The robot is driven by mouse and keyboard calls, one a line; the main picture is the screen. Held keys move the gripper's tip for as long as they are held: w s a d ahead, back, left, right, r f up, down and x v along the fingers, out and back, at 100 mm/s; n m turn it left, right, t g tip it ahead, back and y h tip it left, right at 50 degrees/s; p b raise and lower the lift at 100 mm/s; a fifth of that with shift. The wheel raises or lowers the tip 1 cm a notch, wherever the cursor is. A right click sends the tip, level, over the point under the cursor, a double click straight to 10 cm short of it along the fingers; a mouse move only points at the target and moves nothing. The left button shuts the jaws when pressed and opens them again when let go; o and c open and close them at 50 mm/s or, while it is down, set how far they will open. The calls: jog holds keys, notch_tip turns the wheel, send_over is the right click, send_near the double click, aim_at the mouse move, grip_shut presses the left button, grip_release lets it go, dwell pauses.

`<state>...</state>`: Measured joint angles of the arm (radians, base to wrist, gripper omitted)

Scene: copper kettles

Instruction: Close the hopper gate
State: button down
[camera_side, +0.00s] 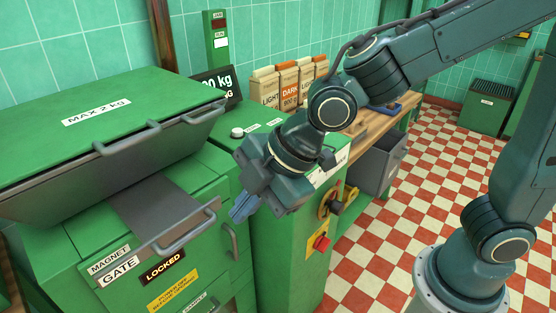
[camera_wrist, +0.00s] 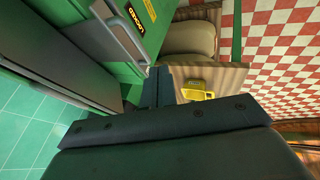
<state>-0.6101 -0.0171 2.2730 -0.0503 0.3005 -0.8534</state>
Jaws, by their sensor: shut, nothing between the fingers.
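The hopper gate (camera_side: 160,210) is a dark grey plate with a front bar handle (camera_side: 192,232). It sticks out from under the green lidded hopper (camera_side: 60,190), above a "GATE" label. My gripper (camera_side: 241,208) is shut and empty, pointing down just right of the handle, apparently apart from it. In the wrist view my shut fingers (camera_wrist: 158,88) are beside the end of the gate handle (camera_wrist: 130,48); whether they touch is unclear. A "LOCKED" sign (camera_side: 162,267) is on the green front below the gate.
Coffee bags (camera_side: 290,85) stand on a wooden bench behind my arm. A grey bin (camera_side: 378,165) stands by the bench. The checkered floor is clear.

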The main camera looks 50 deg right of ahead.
aim_at(172, 222)
jog(key=shift+w+a+f, duration=0.55)
jog(key=shift+w+f, duration=0.75)
jog(key=shift+f, duration=0.15)
jog(key=shift+w+a+f, duration=0.55)
jog(key=shift+w+f, duration=0.8)
jog(key=shift+f, duration=0.05)
jog(key=shift+w+a+f, duration=0.55)
jog(key=shift+w+f, duration=0.75)
jog(key=shift+f, duration=0.15)
jog(key=shift+w, duration=3.65)
